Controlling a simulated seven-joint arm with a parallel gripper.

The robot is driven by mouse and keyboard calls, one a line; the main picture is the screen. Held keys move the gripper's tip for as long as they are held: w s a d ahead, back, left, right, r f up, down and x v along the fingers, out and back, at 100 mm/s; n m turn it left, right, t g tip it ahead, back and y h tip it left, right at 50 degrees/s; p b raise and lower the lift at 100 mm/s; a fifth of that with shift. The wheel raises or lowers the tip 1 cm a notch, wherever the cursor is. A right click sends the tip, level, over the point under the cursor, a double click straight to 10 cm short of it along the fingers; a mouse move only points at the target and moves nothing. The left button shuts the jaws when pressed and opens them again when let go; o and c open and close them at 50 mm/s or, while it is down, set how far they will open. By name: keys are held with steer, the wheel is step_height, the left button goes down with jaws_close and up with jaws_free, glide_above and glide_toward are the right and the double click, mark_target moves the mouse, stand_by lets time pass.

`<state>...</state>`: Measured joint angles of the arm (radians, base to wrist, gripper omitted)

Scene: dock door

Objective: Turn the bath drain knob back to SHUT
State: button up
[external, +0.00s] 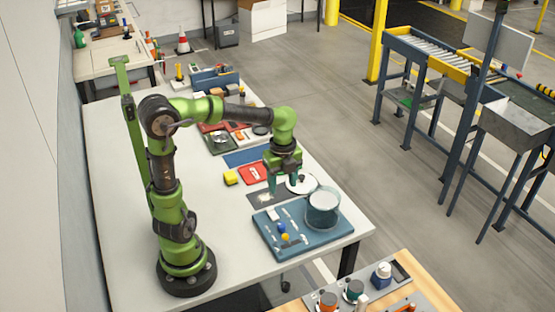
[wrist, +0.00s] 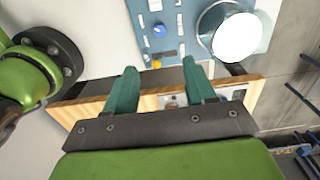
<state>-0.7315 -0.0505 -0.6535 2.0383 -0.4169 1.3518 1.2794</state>
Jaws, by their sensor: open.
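A blue bath panel (external: 301,241) lies on the table's near right part. It carries a round bath vessel (external: 322,209) with a white top, a blue knob (external: 281,228) and a yellow knob (external: 286,238). In the wrist view the panel (wrist: 187,28) is at the top, with the blue knob (wrist: 159,30), the yellow knob (wrist: 156,64) and the vessel (wrist: 236,37) to their right. I cannot tell which knob is the drain knob or read its setting. My gripper (external: 284,188) is open and empty, pointing down above the table behind the panel. Its teal fingers (wrist: 161,72) are apart.
A dark plate and a white disc (external: 302,184) lie behind the panel, near a red tray (external: 254,174) and a yellow block (external: 230,178). A wooden bench (external: 400,278) with several knobs stands in front. The white table (external: 120,225) is clear around my base.

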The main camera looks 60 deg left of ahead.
mark_target(282, 225)
step_height(282, 225, down, 17)
steer(key=shift+r, duration=0.1)
stand_by(0.3)
steer(key=shift+c, duration=0.2)
jaws_close()
